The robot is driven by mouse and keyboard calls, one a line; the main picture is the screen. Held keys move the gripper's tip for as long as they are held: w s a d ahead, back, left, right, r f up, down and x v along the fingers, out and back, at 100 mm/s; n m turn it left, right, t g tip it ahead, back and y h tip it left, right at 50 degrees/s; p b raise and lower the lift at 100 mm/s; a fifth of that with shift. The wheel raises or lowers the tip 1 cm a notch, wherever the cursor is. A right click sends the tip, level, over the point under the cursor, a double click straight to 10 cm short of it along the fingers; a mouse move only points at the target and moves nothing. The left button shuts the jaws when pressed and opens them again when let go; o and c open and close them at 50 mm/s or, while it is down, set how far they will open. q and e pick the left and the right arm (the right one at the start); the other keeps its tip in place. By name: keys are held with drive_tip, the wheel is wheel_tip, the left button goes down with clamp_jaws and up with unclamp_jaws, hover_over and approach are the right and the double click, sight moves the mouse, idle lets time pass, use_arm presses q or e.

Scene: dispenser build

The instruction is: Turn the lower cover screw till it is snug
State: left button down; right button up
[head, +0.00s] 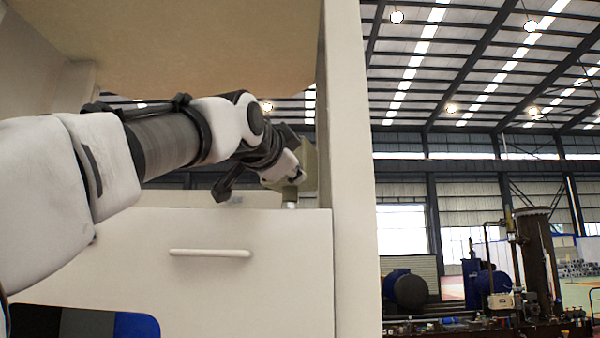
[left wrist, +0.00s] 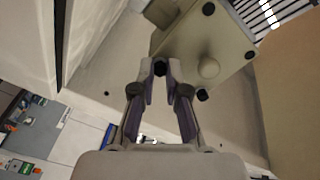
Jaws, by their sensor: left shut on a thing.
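The dispenser (left wrist: 190,40) is a beige box with dark screws near its corners and a round bump on its face. In the head view, the dispenser (head: 310,160) shows as a greenish-beige box against the upright post, partly hidden by my gripper. My left gripper (left wrist: 160,73) has its fingertips closed around a dark cover screw (left wrist: 159,68) at one corner of the face. The head view shows the left gripper (head: 294,176) right at the dispenser, but the screw itself is hidden there. I cannot tell how far the screw is seated. My right gripper is not in view.
A white upright post (head: 348,200) stands just right of the dispenser, and a beige board (head: 200,40) hangs above my arm. A white drawer front with a handle (head: 210,253) is below. Tanks and machinery (head: 500,280) stand far off to the right.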

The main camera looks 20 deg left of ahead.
use_arm(q)
drive_tip(key=m, duration=0.4)
drive_tip(key=shift+m, duration=0.4)
drive_tip(key=m, duration=0.3)
drive_tip(key=shift+m, duration=0.3)
drive_tip(key=m, duration=0.3)
drive_tip(key=shift+m, duration=0.3)
drive_tip(key=shift+s+r+m, duration=0.1)
drive_tip(key=shift+r+m, duration=0.05)
drive_tip(key=shift+m, duration=1.65)
drive_tip(key=shift+a, duration=0.1)
drive_tip(key=c, duration=1.2)
unclamp_jaws()
drive_tip(key=shift+w, duration=0.25)
